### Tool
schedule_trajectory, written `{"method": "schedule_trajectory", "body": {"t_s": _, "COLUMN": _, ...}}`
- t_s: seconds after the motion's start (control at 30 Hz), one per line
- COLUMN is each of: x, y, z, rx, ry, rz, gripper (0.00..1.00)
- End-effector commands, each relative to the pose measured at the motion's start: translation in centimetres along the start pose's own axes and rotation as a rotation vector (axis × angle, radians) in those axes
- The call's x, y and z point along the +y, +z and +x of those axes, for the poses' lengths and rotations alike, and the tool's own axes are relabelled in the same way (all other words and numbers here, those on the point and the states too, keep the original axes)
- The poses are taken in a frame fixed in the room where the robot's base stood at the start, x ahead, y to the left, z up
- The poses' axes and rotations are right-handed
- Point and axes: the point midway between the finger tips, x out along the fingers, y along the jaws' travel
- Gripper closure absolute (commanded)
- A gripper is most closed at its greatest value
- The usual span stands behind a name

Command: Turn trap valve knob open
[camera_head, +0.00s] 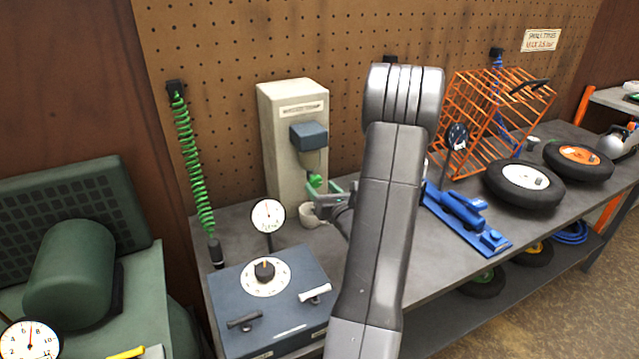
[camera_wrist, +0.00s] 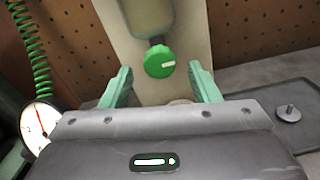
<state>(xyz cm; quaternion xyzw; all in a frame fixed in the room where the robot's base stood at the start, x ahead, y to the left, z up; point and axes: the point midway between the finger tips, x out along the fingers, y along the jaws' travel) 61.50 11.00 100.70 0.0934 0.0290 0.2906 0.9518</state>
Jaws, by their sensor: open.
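The green trap valve knob (camera_wrist: 160,62) hangs at the bottom of the moisture trap's bowl (camera_wrist: 150,17) in the wrist view. It is round, with a pale mark on its face. In the head view the knob (camera_head: 315,181) shows below the blue-grey trap head (camera_head: 309,136) on the beige stand (camera_head: 270,150). My gripper (camera_wrist: 160,84) has its two green fingers spread wide, one on each side below the knob, with nothing held. In the head view my gripper (camera_head: 328,190) is close by the knob, partly hidden by my arm.
A small pale cup (camera_head: 310,216) stands under the trap. A blue-grey control box (camera_head: 240,290) with a dial and a round gauge (camera_head: 268,216) stand in front. A coiled green hose (camera_head: 190,150) hangs left. An orange cage (camera_head: 480,120), blue tool (camera_head: 465,215) and tyres (camera_head: 522,183) occupy the right.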

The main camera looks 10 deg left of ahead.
Motion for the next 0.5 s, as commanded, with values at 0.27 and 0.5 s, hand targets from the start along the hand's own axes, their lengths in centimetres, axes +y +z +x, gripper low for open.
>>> {"method": "schedule_trajectory", "body": {"t_s": 0.27, "x": 0.0, "y": 0.0, "z": 1.9, "rx": 0.000, "ry": 0.000, "rz": 0.000, "gripper": 0.44}}
{"method": "schedule_trajectory", "body": {"t_s": 0.5, "x": 0.0, "y": 0.0, "z": 1.9, "rx": 0.000, "ry": 0.000, "rz": 0.000, "gripper": 0.44}}
